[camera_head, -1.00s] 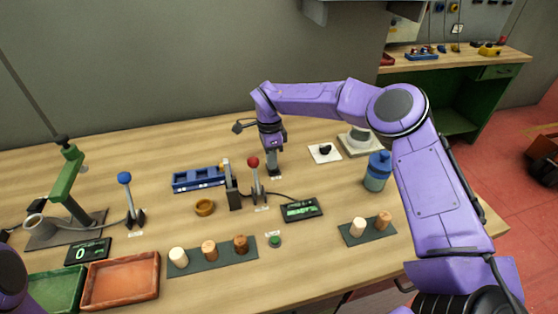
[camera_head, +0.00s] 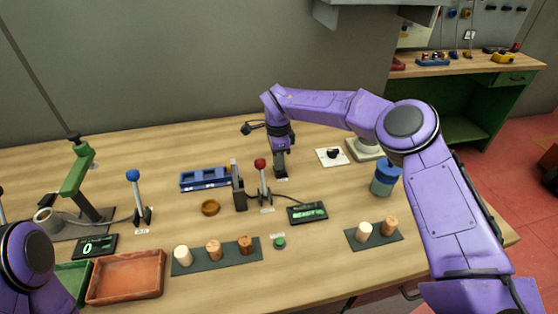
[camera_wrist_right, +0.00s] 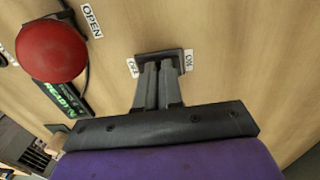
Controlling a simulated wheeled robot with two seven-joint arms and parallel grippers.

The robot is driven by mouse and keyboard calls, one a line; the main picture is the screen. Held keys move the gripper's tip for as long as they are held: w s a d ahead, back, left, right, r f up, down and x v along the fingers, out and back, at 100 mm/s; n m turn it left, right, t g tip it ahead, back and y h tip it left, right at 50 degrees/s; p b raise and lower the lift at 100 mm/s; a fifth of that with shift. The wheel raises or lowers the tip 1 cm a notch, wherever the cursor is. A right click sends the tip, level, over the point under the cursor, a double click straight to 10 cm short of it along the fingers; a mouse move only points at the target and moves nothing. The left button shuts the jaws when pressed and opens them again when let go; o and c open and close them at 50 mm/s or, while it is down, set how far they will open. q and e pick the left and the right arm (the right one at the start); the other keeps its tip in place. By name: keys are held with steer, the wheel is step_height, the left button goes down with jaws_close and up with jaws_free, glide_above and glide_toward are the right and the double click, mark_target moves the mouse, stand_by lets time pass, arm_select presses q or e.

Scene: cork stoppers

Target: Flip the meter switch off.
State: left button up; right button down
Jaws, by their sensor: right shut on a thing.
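The meter switch (camera_wrist_right: 160,60) is a small dark switch on the table, with an OFF label (camera_wrist_right: 132,67) on the left and an ON label (camera_wrist_right: 188,63) on the right in the right wrist view. My right gripper (camera_wrist_right: 160,78) points down at it, with its narrow fingers close together on the switch's handle; they hide the handle, so its tilt is unclear. In the head view my right gripper (camera_head: 281,171) stands behind the red-knobbed lever (camera_head: 261,170). My left arm shows at the lower left, but its gripper is out of view.
The red knob (camera_wrist_right: 51,51) stands close by, beside an OPEN label (camera_wrist_right: 91,20). A green-lit display (camera_head: 307,212), a blue rack (camera_head: 206,179), a white plate with a dark knob (camera_head: 332,156) and a blue bottle (camera_head: 384,180) surround the area. Cork stoppers stand on dark mats in front.

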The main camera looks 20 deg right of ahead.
steer(key=r+p, duration=0.5)
steer(key=shift+w, duration=0.3)
steer(key=shift+r+b, duration=0.5)
steer(key=shift+b, duration=0.65)
step_height(320, 180, up, 8)
steer(key=shift+b, duration=0.3)
